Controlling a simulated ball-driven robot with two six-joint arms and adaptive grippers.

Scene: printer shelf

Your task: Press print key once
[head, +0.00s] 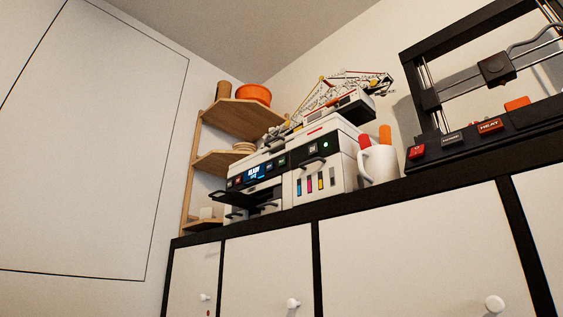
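A white and dark printer (326,180) stands on the shelf top near the middle of the head view. Its dark front panel has a lit blue display (256,173) with small keys beside it, whose labels are too small to read. A green-lit spot (326,143) shows on its upper right part. I cannot tell which of these is the print key. Neither of my grippers is in view.
A white mug (378,166) with orange and red items stands right of the printer. A black-framed 3D printer (497,68) with a red HEAT key (489,126) is at the far right. Wooden shelves (222,163) stand at the left. Knobbed cabinet doors (265,270) are below.

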